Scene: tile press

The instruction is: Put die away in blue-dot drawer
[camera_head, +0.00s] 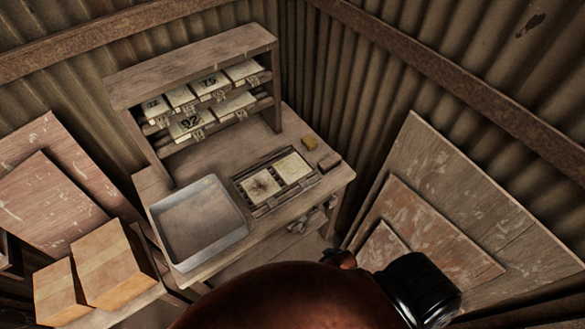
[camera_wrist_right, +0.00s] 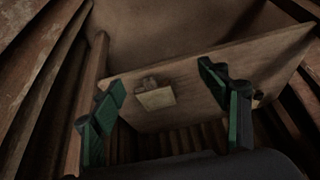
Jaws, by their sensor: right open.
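My right gripper (camera_wrist_right: 161,82) is open in the right wrist view, with green fingers spread apart and nothing between them. Beyond it, a small pale block (camera_wrist_right: 156,97) shows against a wooden board; I cannot tell whether it is the die. In the head view a rack (camera_head: 190,72) stands on the bench, holding two rows of drawers or tiles (camera_head: 209,83) with dark numbers. No blue dot can be made out. A press frame (camera_head: 275,182) on the bench holds two pale tiles. My left gripper is not in view.
A metal tray (camera_head: 198,222) sits at the bench's left front. Cardboard boxes (camera_head: 113,265) stand at left; boards (camera_head: 455,200) lean at right. Corrugated walls close in behind.

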